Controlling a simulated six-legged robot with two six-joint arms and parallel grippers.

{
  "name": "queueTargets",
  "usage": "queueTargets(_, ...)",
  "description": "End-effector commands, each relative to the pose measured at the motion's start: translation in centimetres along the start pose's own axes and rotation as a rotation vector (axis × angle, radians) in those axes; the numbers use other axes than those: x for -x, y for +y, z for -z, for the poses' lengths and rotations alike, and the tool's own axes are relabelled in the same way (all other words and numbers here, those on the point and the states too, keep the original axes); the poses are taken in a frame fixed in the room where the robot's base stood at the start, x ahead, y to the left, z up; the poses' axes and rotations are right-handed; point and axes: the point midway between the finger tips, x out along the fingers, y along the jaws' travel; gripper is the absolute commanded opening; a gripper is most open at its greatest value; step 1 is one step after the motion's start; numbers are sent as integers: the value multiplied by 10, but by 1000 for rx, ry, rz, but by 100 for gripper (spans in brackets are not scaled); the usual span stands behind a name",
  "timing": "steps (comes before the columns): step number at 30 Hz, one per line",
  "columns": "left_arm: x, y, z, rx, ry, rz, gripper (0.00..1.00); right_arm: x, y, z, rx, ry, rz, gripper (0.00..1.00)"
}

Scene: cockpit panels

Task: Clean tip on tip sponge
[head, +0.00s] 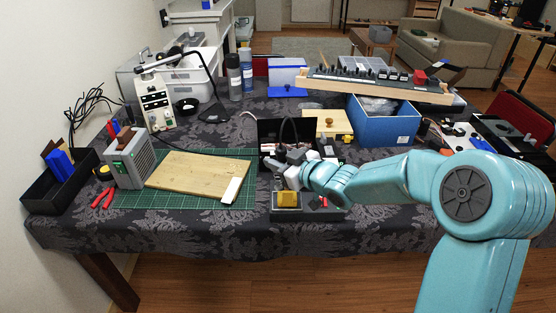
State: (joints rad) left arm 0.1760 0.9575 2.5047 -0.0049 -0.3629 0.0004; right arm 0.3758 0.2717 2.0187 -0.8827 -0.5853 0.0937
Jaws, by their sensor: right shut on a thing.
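A yellow sponge (288,199) sits in a grey holder (274,212) near the front edge of the table. My right arm reaches in from the right, and my right gripper (281,165) is shut just above and behind the sponge. It appears shut on the soldering iron, which is mostly hidden by the jaws; a dark cable (284,122) arches up behind it. The iron's tip is too small to make out, so I cannot tell whether it touches the sponge. My left gripper is not in view.
A wooden board (198,174) lies on a green cutting mat (150,198) to the left, with a grey soldering station (130,160) and red pliers (103,197) beside it. A black open case (272,130) stands behind the gripper. A blue box (384,124) is at back right.

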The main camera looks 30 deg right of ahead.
Motion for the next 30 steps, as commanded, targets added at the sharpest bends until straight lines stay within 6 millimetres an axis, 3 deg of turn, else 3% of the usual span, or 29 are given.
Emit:
queueTargets(19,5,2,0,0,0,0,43,8,8,-4,0,-2,0,4)
queueTargets(30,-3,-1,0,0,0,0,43,0,0,-2,0,0,0,4)
